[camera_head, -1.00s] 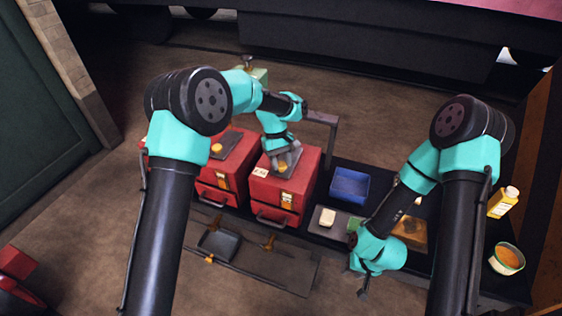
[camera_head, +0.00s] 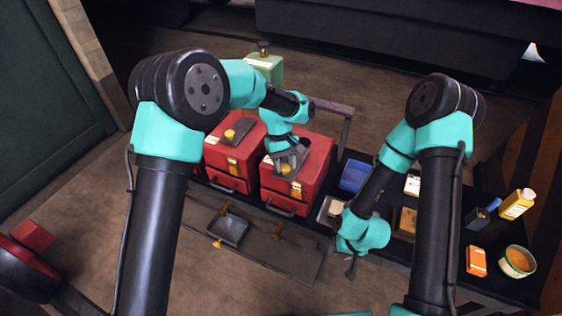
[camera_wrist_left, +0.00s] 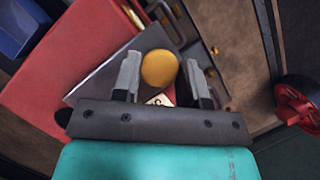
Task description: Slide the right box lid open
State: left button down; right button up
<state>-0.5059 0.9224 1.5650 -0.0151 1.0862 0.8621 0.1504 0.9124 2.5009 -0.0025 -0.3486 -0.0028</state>
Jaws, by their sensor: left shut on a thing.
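The right red box (camera_head: 318,163) stands beside a similar left red box (camera_head: 228,170). Its grey lid (camera_wrist_left: 100,75) with a round yellow knob (camera_wrist_left: 160,69) lies on top. My left gripper (camera_head: 288,166) is over this lid, its fingers on either side of the knob and shut on it. In the head view the gripper hides most of the lid, so I cannot tell how far it is slid. My right gripper (camera_head: 350,268) hangs low in front of the bench; its jaw opening is too small to tell.
A blue tray (camera_head: 355,175) stands right of the right box. A yellow bottle (camera_head: 517,204), an orange box (camera_head: 476,261) and a bowl (camera_head: 517,262) are at the far right. A green box (camera_head: 266,66) stands behind.

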pick_arm(q)
jog(key=shift+s+a, duration=0.1)
jog(key=shift+s, duration=0.1)
jog(key=c, duration=0.7)
grip_release()
jog(key=shift+w+r, duration=0.1)
jog(key=v, duration=1.7)
jog(key=shift+w, duration=0.1)
jog(key=shift+a, duration=0.1)
